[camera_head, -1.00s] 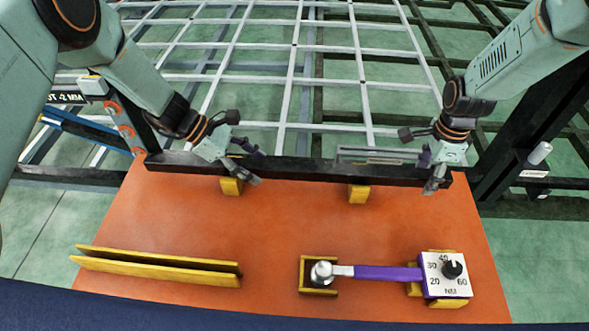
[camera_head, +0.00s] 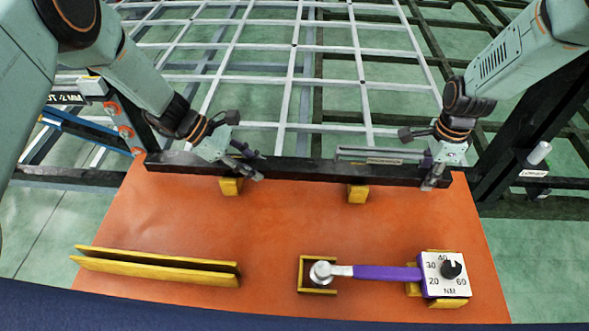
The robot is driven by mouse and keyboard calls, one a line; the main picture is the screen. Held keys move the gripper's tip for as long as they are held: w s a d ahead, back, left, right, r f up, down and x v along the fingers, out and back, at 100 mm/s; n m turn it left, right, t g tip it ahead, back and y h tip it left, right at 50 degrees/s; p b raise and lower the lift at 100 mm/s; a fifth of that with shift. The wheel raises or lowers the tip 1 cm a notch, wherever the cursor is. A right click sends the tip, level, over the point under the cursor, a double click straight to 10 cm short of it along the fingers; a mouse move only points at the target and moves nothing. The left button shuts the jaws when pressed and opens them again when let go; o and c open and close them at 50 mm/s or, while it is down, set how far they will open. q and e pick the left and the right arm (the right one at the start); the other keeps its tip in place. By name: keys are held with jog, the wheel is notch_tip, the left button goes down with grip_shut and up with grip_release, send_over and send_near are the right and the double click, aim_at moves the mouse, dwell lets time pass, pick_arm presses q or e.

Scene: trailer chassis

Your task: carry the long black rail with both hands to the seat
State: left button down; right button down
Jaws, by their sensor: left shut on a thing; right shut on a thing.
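The long black rail (camera_head: 310,171) lies across the far edge of the orange table, level from left to right, at the two yellow blocks. My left gripper (camera_head: 250,166) is shut on the rail left of its middle. My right gripper (camera_head: 433,176) is shut on the rail near its right end. The fingers partly hide the rail at both grips. I cannot tell whether the rail touches the blocks. Which part is the seat is not clear in this view.
A left yellow block (camera_head: 231,186) and a right yellow block (camera_head: 358,193) stand by the rail. A yellow slotted holder (camera_head: 155,267), a purple torque wrench (camera_head: 385,272) and its dial box (camera_head: 444,275) are on the orange table (camera_head: 280,225). A white grid frame (camera_head: 290,75) lies beyond.

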pick_arm(q)
jog(key=shift+w+r, duration=0.15)
jog(key=shift+r, duration=0.2)
pick_arm(e)
jog(key=shift+w+r, duration=0.1)
jog(key=shift+r, duration=0.15)
